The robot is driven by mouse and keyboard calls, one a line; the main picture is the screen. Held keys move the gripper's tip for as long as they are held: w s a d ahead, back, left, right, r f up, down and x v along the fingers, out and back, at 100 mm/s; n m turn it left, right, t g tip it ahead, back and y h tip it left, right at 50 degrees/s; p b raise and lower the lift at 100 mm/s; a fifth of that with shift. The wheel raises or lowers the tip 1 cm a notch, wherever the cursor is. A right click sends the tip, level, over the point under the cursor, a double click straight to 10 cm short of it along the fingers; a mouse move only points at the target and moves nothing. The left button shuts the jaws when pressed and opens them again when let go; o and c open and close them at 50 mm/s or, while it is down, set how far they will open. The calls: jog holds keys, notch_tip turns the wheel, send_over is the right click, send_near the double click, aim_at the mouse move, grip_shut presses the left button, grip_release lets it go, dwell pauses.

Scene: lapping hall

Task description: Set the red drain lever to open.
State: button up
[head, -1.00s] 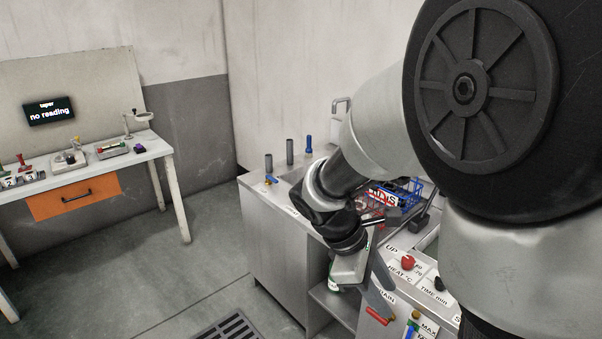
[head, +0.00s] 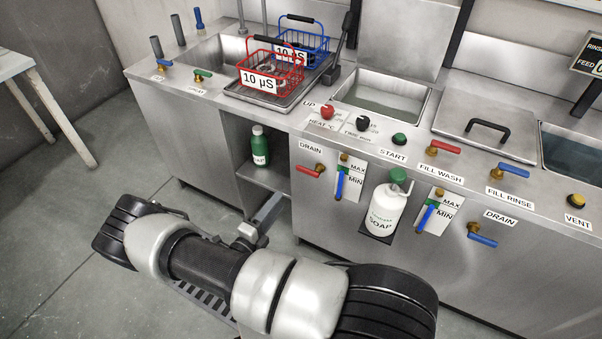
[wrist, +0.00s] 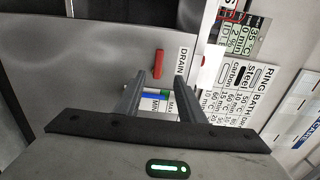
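The red drain lever (head: 311,170) is on the front panel of the steel counter, just below the white DRAIN label (head: 311,148). In the head view its handle points left from a brass fitting, tilted slightly down. The lever (wrist: 158,64) also shows in the wrist view, ahead of my gripper, left of the DRAIN label. My gripper (head: 272,208) is below and left of the lever in the head view, apart from it. In the wrist view the fingers of my gripper (wrist: 174,72) are spread, with nothing between them.
A blue-handled drain lever (head: 482,240) is on the same panel further right. A green bottle (head: 260,147) stands in the open shelf at left.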

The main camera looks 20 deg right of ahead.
aim_at(301, 171)
jog(key=b+x, duration=0.1)
jog(key=x, duration=1.6)
jog(key=shift+w+d+f, duration=0.1)
jog(key=shift+w+f, duration=0.05)
jog(key=shift+w, duration=0.1)
jog(key=shift+c, duration=0.4)
grip_shut()
